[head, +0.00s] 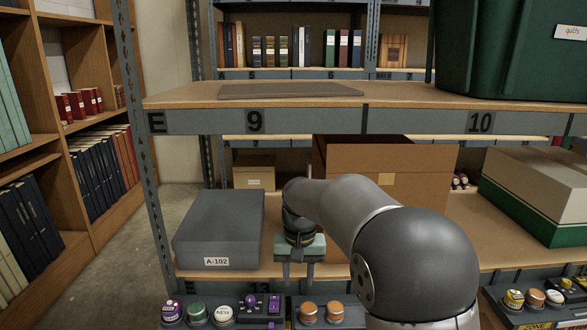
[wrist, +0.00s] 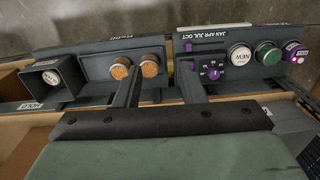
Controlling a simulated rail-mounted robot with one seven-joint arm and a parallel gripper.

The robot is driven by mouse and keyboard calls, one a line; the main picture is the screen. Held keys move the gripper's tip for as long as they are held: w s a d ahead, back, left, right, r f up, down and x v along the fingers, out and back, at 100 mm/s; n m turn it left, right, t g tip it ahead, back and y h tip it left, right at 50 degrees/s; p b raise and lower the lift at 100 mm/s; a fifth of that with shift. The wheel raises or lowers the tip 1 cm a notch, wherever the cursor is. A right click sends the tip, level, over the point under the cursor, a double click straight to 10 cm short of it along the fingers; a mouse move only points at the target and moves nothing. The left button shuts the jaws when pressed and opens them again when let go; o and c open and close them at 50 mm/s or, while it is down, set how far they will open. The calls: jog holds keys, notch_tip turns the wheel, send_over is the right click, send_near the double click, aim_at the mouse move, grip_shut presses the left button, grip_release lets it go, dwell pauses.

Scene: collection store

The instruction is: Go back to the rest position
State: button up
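My gripper (head: 298,284) hangs fingers-down in front of the lower shelf, just above and behind the control panels at the shelf's front edge. In the wrist view its two dark fingers (wrist: 159,75) stand apart with nothing between them, so it is open and empty. The fingers point towards a panel with two orange-brown buttons (wrist: 134,69). I cannot tell how far the tips are from the panel. My arm reaches in from the lower right and hides part of the shelf.
A grey box labelled A-102 (head: 218,230) lies left of my gripper. A brown carton (head: 400,160) stands behind my arm. Overhead is the upper shelf edge (head: 300,121), with a green tote (head: 500,60). A panel with purple, green and white controls (head: 197,312) sits below left.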

jog(key=s+d+r+p, duration=0.3)
jog(key=s+d+r, duration=0.15)
jog(key=s, duration=0.35)
jog(key=s+d+r+p, duration=0.2)
jog(key=s+d+r, duration=0.1)
jog(key=s+d, duration=0.3)
jog(key=s+d+f+p, duration=0.1)
jog(key=s+d+p, duration=0.1)
jog(key=s, duration=1.2)
jog(key=shift+s+d+p, duration=0.3)
jog(key=shift+d+p, duration=0.05)
jog(key=shift+p, duration=0.4)
